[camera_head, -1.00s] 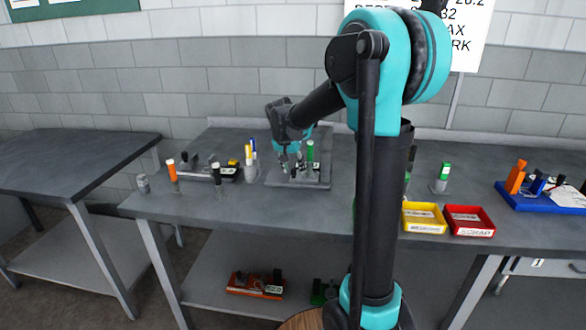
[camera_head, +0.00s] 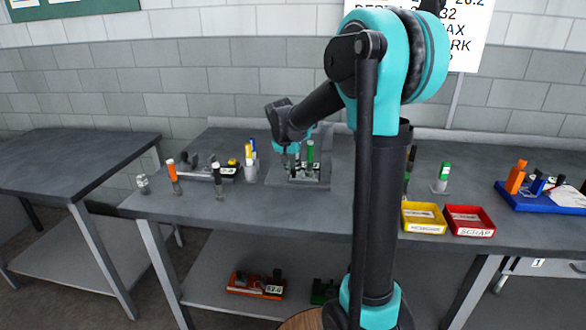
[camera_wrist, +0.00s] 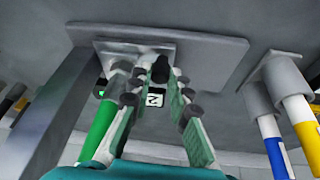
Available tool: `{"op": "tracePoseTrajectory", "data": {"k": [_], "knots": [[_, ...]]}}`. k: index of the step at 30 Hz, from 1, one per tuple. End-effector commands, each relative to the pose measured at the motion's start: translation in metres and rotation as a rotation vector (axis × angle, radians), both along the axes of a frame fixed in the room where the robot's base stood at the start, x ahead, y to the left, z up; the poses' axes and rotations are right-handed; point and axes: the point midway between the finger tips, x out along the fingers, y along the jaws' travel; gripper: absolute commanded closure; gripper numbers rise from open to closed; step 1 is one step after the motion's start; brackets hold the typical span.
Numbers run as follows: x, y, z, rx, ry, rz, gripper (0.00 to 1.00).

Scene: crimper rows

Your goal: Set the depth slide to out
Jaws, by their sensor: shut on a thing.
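The crimper fixture (camera_head: 312,178), a small light-grey block, sits on a grey base plate (camera_head: 283,183) on the bench. In the wrist view it shows beyond my fingers, with a white label (camera_wrist: 155,98) whose mark looks like a 2. A green handle (camera_head: 310,152) stands up from it, also in the wrist view (camera_wrist: 97,132). My gripper (camera_head: 292,167) is down at the fixture. In the wrist view its fingers (camera_wrist: 160,80) close around a small black knob (camera_wrist: 160,66), seemingly the depth slide's. The fingers partly hide the slide, so its position is unclear.
A holder with yellow (camera_head: 247,155) and blue (camera_head: 253,146) handles stands left of the plate. Orange (camera_head: 172,167) and black (camera_head: 218,176) handled tools stand farther left. A yellow tray (camera_head: 424,229) and a red scrap tray (camera_head: 470,233) lie at the right front.

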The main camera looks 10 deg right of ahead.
Motion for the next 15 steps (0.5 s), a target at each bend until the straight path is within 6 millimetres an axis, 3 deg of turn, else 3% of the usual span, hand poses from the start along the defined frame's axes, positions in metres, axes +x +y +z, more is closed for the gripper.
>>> {"op": "tracePoseTrajectory", "data": {"k": [5, 15], "knots": [[0.006, 0.016, 0.000, 0.000, 0.000, 0.003, 1.00], [0.024, 0.070, 0.001, 0.001, -0.001, 0.003, 1.00]]}}
